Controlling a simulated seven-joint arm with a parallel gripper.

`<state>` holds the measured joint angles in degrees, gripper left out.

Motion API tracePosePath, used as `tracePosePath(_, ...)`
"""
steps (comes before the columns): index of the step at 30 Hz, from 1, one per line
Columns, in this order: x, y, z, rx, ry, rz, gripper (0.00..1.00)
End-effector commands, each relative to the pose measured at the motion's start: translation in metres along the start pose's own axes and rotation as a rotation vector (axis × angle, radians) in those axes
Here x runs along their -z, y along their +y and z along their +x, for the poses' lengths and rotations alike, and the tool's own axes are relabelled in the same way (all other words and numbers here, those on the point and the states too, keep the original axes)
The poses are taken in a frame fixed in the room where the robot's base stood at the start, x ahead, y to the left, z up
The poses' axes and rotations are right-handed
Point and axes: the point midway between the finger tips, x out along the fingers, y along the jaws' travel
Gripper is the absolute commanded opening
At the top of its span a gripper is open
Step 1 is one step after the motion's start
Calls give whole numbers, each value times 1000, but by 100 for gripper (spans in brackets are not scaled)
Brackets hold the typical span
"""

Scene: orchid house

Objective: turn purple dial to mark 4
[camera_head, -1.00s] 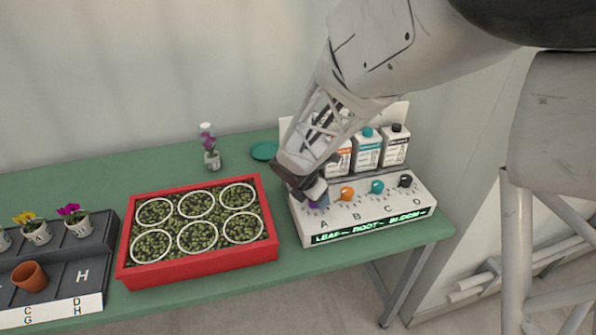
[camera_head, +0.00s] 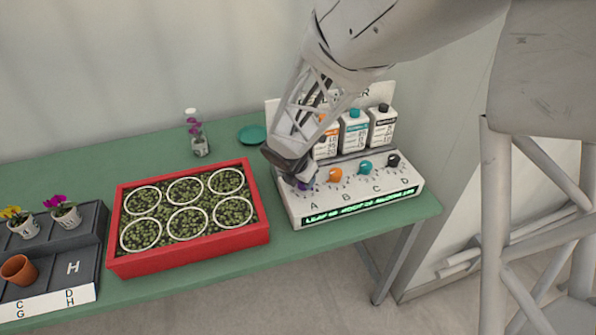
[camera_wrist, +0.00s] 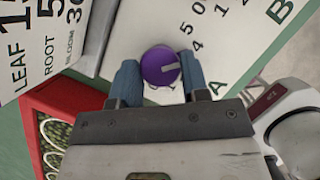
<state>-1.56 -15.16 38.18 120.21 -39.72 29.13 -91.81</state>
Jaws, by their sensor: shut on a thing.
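The purple dial (camera_wrist: 160,66) is the knob above the letter A on the white control panel (camera_head: 350,209). In the wrist view it sits between the two blue fingertips of my gripper (camera_wrist: 160,80), which is shut on it. A pale pointer line on its top points to the right in that view. Marks 5, 0, 4 and 1 show near it; others are hidden. In the head view my gripper (camera_head: 300,178) comes down over the purple dial (camera_head: 308,184) and covers most of it.
An orange dial (camera_head: 335,175), a teal dial (camera_head: 365,167) and a black dial (camera_head: 393,160) stand to the right on the panel. Bottles (camera_head: 354,132) stand behind. A red tray (camera_head: 190,253) of plants lies to the left. A teal saucer (camera_head: 252,134) lies behind.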

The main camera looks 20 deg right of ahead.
Motion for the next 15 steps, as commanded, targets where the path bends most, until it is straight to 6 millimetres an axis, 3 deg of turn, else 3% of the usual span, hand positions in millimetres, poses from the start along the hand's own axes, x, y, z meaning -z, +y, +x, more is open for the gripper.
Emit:
tracePosePath(9, 0, 0, 0, -6, 0, -14, 18)
tracePosePath(10, 0, 0, 0, -6, 0, -14, 46)
tracePosePath(14, 0, 0, 0, -6, 0, -14, 66)
tracePosePath(15, 0, 0, 0, -6, 0, -14, 67)
